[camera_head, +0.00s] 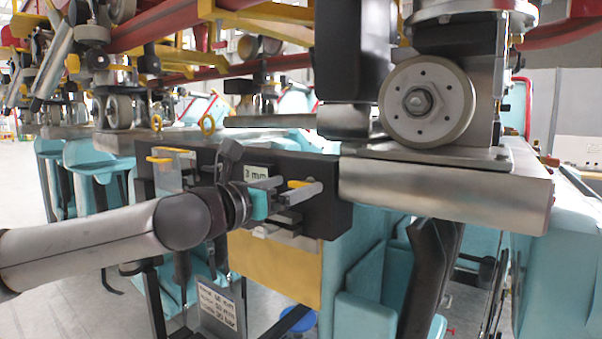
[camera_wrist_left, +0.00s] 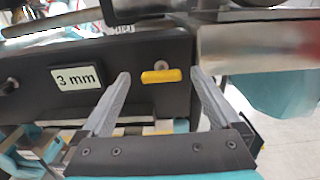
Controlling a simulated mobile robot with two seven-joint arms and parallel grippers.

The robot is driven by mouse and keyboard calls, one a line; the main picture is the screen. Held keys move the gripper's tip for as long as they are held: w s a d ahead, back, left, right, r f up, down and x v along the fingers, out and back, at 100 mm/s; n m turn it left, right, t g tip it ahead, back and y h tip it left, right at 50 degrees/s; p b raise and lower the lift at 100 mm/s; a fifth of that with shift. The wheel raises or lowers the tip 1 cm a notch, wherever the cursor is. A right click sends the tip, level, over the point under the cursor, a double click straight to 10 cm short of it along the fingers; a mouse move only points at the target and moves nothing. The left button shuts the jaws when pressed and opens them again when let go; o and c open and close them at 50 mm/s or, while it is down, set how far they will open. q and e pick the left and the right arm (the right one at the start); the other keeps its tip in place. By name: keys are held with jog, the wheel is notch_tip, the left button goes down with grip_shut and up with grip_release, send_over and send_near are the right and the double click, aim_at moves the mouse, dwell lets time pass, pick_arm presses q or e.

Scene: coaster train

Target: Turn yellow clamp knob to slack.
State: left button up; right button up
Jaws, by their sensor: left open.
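The yellow clamp knob (camera_head: 299,184) is a small bar on the dark block (camera_head: 328,196) below the coaster car's wheel. In the left wrist view the knob (camera_wrist_left: 161,76) lies roughly level, on a small round metal pivot. My left gripper (camera_head: 294,191) is open in front of it. In the left wrist view its two grey fingers (camera_wrist_left: 160,86) stand on either side of the knob, with a gap to each end. Whether the fingertips reach the knob's depth is unclear. My right gripper is not in view.
A white "3 mm" label (camera_wrist_left: 75,77) is left of the knob. Another yellow knob (camera_head: 158,159) sits farther left on the block. A silver beam (camera_head: 445,188) and the large grey wheel (camera_head: 427,102) overhang at right. A tan panel (camera_head: 275,270) is below.

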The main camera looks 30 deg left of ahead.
aim_at(298, 184)
pick_arm(q)
jog(key=shift+w+d+r, duration=0.1)
jog(key=shift+w+d, duration=0.05)
jog(key=shift+w, duration=0.2)
jog(key=shift+w+p, duration=0.85)
jog(key=shift+w, duration=0.4)
jog(key=shift+c, duration=0.2)
jog(key=c, duration=1.3)
